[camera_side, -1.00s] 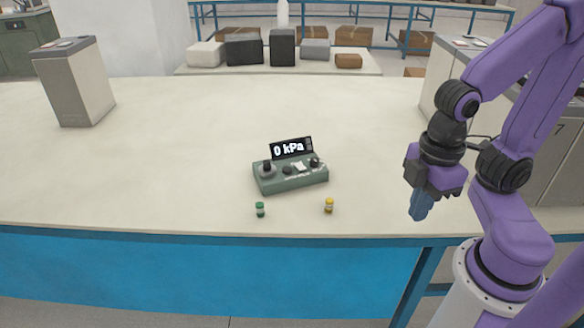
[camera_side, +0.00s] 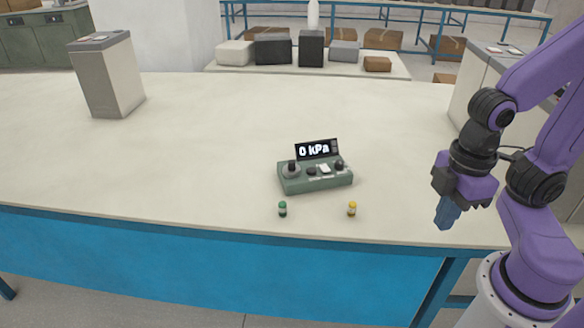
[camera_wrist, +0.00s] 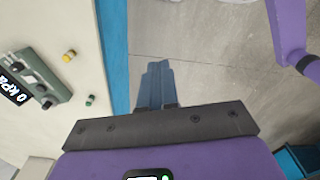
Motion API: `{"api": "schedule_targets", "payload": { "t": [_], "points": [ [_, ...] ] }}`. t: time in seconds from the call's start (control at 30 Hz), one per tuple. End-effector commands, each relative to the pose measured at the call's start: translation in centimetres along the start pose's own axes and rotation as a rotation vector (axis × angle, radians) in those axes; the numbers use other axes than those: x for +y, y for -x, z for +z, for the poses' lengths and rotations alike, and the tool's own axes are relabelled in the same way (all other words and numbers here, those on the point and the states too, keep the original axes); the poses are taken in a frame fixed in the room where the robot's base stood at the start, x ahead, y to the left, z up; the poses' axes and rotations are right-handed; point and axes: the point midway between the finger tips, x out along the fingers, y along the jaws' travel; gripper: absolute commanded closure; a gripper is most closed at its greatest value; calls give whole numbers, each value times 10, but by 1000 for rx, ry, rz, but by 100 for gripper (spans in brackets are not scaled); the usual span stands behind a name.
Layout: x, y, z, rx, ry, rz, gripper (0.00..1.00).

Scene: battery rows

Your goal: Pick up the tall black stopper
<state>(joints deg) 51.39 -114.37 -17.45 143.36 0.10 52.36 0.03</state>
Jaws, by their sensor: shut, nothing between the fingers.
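A green device (camera_side: 316,178) with a display reading "0 kPa" stands on the bench. A black stopper (camera_side: 291,167), the tallest-looking of several black parts on its top, stands upright at its left end. The device also shows at the left edge of the wrist view (camera_wrist: 45,75), where I cannot tell clearly which dark part is the tall stopper. My gripper (camera_side: 445,223) is shut and empty, pointing down to the right of the device, well apart from it, near the bench's front edge. Its blue fingers are together in the wrist view (camera_wrist: 157,68).
A small green-capped vial (camera_side: 283,209) and a yellow-capped vial (camera_side: 352,209) stand in front of the device. A grey-white box (camera_side: 108,78) stands at the far left of the bench (camera_side: 190,150). Bench room between device and gripper is clear.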

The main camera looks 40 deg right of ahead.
Motion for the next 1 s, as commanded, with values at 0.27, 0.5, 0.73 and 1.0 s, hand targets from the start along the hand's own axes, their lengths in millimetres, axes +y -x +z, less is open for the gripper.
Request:
{"api": "schedule_targets", "payload": {
  "t": [0.27,0.5,0.73,1.0],
  "points": [
    [0,0,0,0,0,0,45],
    [0,0,0,0,0,0,45],
    [21,7,-34,-2,77,28,45],
    [93,19,-119,-38,305,107,45]
  ]
}}
